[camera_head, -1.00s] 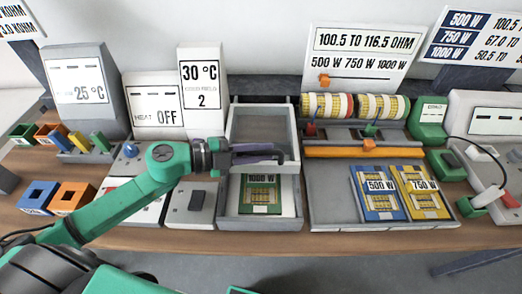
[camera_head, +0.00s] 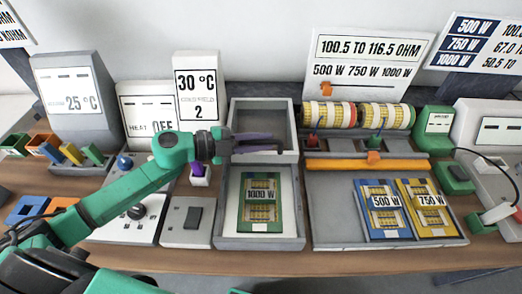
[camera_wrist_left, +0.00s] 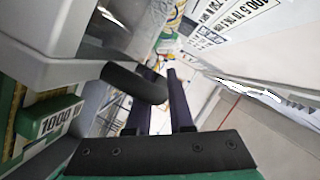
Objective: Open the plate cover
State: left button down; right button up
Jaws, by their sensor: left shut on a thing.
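The plate cover (camera_head: 262,110) is a grey, shallow frame raised at the back of the grey press bed (camera_head: 228,236), tilted up off it. The green 1000 W plate (camera_head: 260,212) lies uncovered in the bed; its edge also shows in the left wrist view (camera_wrist_left: 62,122). My left gripper (camera_head: 272,144) is at the cover's front edge, its dark fingers pointing right. In the left wrist view the fingers are closed around a dark, rounded handle (camera_wrist_left: 135,83) joined to the cover. My right gripper does not show.
To the right, a tray (camera_head: 330,232) holds the blue 500 W plate (camera_head: 384,208) and the yellow 750 W plate (camera_head: 426,206), with mesh rolls (camera_head: 385,115) behind.

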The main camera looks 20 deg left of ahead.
pick_arm(q)
jog(key=shift+w+a+f, duration=0.15)
jog(key=shift+w+a, duration=0.05)
jog(key=shift+w, duration=0.55)
jog(key=shift+s+d, duration=0.1)
jog(key=shift+s, duration=0.15)
jog(key=c, duration=0.8)
grip_release()
jog(key=shift+s+a, duration=0.2)
jog(key=shift+a, duration=0.25)
jog(key=v, duration=1.3)
jog(key=shift+s+a+r, duration=0.2)
jog(key=shift+r, duration=0.05)
